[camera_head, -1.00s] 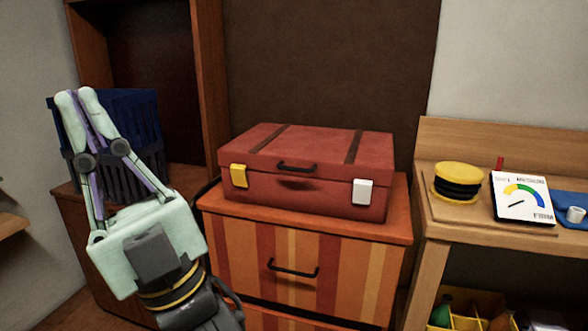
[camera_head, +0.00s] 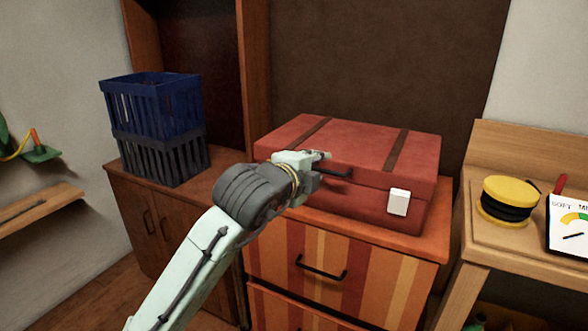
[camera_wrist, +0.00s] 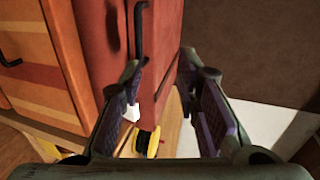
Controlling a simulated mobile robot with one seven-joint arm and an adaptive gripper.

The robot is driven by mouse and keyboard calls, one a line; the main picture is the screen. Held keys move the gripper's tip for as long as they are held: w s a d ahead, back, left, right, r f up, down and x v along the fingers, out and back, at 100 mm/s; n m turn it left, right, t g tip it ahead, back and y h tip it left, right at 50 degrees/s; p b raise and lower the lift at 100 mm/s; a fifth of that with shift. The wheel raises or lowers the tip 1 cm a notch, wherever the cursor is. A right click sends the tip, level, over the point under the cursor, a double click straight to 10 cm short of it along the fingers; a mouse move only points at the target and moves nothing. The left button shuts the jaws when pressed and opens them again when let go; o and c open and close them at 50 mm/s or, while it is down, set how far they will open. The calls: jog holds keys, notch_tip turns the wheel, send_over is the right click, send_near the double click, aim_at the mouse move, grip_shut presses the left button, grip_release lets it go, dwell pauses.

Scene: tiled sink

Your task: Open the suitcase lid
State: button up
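The red suitcase (camera_head: 365,140) lies flat with its lid shut on a striped drawer cabinet. Its dark handle (camera_head: 336,174) is on the front, with a white latch (camera_head: 398,202) to the right. The yellow latch is hidden behind my arm. My gripper (camera_head: 320,156) is at the suitcase's front, just left of the handle. In the wrist view my gripper (camera_wrist: 160,60) is open, its purple-padded fingers either side of the suitcase's front edge (camera_wrist: 164,85). The handle (camera_wrist: 140,32) is near the left fingertip. I cannot tell whether the fingers touch the suitcase.
The striped cabinet (camera_head: 375,262) stands under the suitcase. A wooden bench (camera_head: 500,232) with a yellow-black spool (camera_head: 507,202) and a gauge card (camera_head: 570,228) is to the right. A brown panel rises behind.

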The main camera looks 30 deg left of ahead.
aim_at(328, 172)
jog(key=shift+g, duration=0.5)
jog(key=shift+s+a+f+b+x, duration=0.15)
jog(key=shift+f+x, duration=0.2)
jog(key=shift+x, duration=1.6)
jog(key=shift+s+a+f+b+x, duration=0.1)
jog(key=shift+f+x, duration=0.25)
jog(key=shift+x, duration=1.55)
jog(key=shift+s+a+f+b+x, duration=0.15)
jog(key=shift+f+x, duration=0.15)
jog(key=shift+x, duration=1.65)
jog(key=shift+w, duration=0.1)
jog(key=shift+w+f, duration=0.1)
jog(key=shift+f, duration=0.1)
jog(key=c, duration=0.5)
grip_shut()
jog(key=shift+r, duration=0.1)
